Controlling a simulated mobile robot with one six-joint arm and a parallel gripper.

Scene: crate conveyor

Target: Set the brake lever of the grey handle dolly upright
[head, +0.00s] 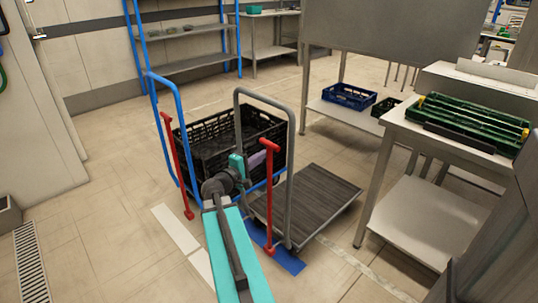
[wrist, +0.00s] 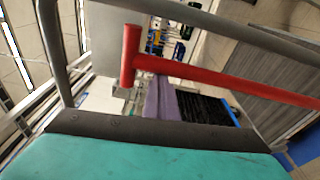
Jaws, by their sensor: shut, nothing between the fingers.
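The grey handle dolly stands in the head view with its grey tube handle (head: 291,190) and dark ribbed deck (head: 320,197). Its red brake lever (head: 269,205) stands close to upright, about parallel to the handle's near post. In the wrist view the lever (wrist: 225,80) crosses the picture, its cross-piece at the left. My gripper (head: 262,157) is shut and empty, beside the lever's top. Its purple finger (wrist: 163,98) shows just under the lever in the wrist view; whether they touch I cannot tell.
A blue handle dolly (head: 152,90) stands left with its own red lever (head: 176,165) and a black crate (head: 190,155). A steel table (head: 410,125) with green crates (head: 470,122) is at right. A blue floor marking (head: 280,257) lies below the lever.

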